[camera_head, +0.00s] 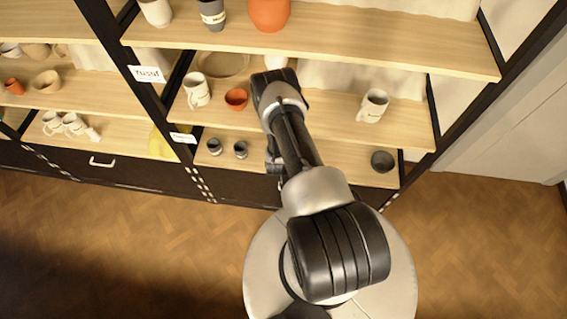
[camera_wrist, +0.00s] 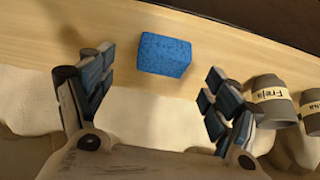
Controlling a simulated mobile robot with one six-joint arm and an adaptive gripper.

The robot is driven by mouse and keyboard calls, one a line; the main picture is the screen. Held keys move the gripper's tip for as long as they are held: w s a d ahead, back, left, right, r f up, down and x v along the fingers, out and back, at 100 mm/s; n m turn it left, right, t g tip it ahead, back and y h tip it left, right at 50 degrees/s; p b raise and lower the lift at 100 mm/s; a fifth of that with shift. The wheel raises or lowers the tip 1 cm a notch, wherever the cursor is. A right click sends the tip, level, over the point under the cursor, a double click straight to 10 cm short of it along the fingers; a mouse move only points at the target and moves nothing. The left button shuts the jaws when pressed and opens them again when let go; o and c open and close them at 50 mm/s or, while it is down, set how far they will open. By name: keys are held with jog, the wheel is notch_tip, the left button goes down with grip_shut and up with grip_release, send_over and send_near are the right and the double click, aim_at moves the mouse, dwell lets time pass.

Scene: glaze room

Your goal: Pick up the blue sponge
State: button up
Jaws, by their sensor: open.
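The blue sponge (camera_wrist: 164,54) lies on a light wooden shelf (camera_wrist: 215,66) in the wrist view, near the top middle. It is a small block with a speckled surface. My gripper (camera_wrist: 157,82) is open, with one finger at the left and one at the right of the picture. The sponge shows beyond the fingertips, roughly between them, and nothing is held. In the head view the sponge cannot be made out, and my arm covers part of the shelves there.
Two grey labelled cups, one reading "Freja" (camera_wrist: 268,103), stand to the right of my right finger. In the head view, small dark cups (camera_head: 240,149) stand left of my arm on the lower shelf, and a dark bowl (camera_head: 382,161) stands right. An upper shelf (camera_head: 330,48) overhangs.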

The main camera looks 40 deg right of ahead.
jog(key=b+x, duration=0.1)
jog(key=x, duration=0.4)
jog(key=shift+w, duration=0.2)
jog(key=shift+r, duration=0.1)
jog(key=shift+c, duration=0.3)
jog(key=c, duration=0.9)
